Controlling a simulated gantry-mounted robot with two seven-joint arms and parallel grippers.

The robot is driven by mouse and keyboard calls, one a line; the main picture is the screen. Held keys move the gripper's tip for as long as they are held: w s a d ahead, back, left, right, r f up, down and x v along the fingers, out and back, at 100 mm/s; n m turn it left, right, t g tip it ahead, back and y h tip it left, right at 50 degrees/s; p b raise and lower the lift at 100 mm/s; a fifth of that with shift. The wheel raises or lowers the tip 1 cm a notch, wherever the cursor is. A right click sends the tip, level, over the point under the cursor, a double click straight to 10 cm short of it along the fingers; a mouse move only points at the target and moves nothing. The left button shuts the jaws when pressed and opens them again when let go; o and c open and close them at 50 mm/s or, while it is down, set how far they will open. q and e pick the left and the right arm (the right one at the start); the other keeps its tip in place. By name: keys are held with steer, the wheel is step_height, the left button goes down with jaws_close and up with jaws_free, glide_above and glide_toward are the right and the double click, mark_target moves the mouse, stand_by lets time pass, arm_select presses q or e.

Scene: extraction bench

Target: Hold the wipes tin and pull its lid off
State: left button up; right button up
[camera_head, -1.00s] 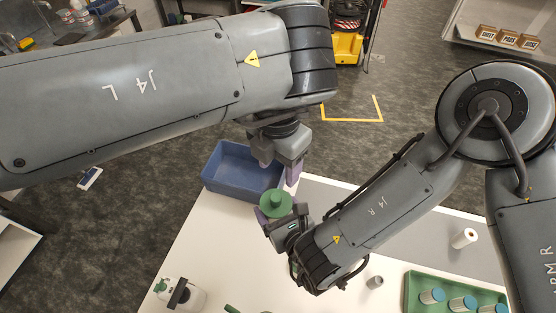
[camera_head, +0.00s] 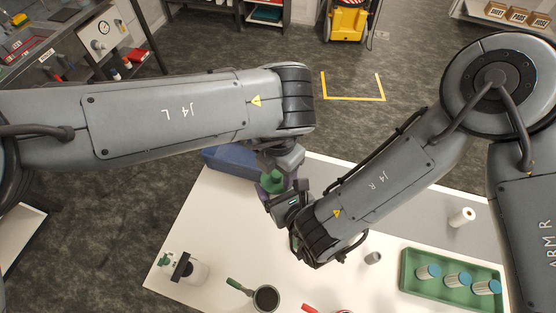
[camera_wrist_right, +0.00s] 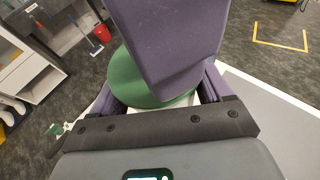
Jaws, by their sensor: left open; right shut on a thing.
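The wipes tin has a green lid (camera_head: 271,182) with a raised knob, near the table's back edge in the head view. My right gripper (camera_head: 276,202) is shut on the tin below the lid. In the right wrist view its purple fingers stand on both sides of a sliver of pale tin body (camera_wrist_right: 182,101). The green lid (camera_wrist_right: 132,82) shows above them. My left gripper (camera_head: 278,172) is open right at the lid. One of its purple fingers covers much of the lid in the wrist view. Whether it touches the lid I cannot tell.
A blue bin (camera_head: 228,161) stands behind the tin, partly hidden by my left arm. A green tray (camera_head: 411,286) with several blue-topped jars lies at the right.

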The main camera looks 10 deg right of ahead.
arm_select(q)
steer(key=shift+f, duration=0.2)
jaws_close()
stand_by(0.3)
steer(key=shift+r, duration=0.25)
stand_by(0.3)
steer(key=shift+r, duration=0.85)
steer(key=shift+r, duration=0.15)
steer(key=shift+r, duration=1.85)
